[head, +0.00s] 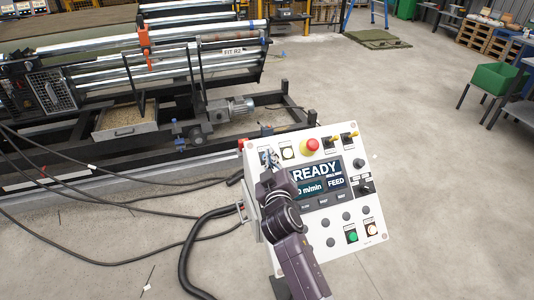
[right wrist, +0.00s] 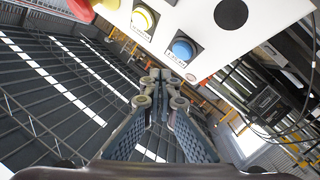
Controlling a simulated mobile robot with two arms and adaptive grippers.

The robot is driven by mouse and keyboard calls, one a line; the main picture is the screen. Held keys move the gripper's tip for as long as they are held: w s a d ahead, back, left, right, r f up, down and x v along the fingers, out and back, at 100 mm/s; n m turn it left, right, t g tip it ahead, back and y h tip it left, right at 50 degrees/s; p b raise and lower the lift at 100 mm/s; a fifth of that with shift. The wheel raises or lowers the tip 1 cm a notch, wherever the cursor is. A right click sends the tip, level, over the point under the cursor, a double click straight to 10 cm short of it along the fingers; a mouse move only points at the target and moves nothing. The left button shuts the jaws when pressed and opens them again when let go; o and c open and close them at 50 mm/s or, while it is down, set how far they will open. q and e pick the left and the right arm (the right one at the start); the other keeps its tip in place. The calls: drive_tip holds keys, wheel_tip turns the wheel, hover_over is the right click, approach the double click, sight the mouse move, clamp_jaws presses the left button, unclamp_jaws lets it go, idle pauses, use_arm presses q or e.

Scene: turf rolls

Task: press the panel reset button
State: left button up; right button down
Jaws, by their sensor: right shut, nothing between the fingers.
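The white control panel (head: 325,222) stands tilted in the head view. Its screen (head: 317,178) reads READY. My right gripper (head: 268,158) is at the panel's upper left corner, shut and empty. It hides part of that corner. In the right wrist view its closed fingertips (right wrist: 162,76) are just below a blue button (right wrist: 184,48); I cannot tell whether they touch the panel. A pale button with a yellow ring (right wrist: 143,18) sits beside the blue one. My left gripper is not in view.
A red emergency stop (head: 312,145) and yellow-based switches (head: 349,139) are along the panel's top. A green button (head: 352,236) is at lower right. A roller machine (head: 150,75) stands behind. Black cables (head: 120,262) lie left.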

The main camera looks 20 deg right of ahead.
drive_tip(key=shift+s+r+p, duration=0.8)
drive_tip(key=shift+s+r, duration=0.05)
drive_tip(key=shift+r, duration=0.2)
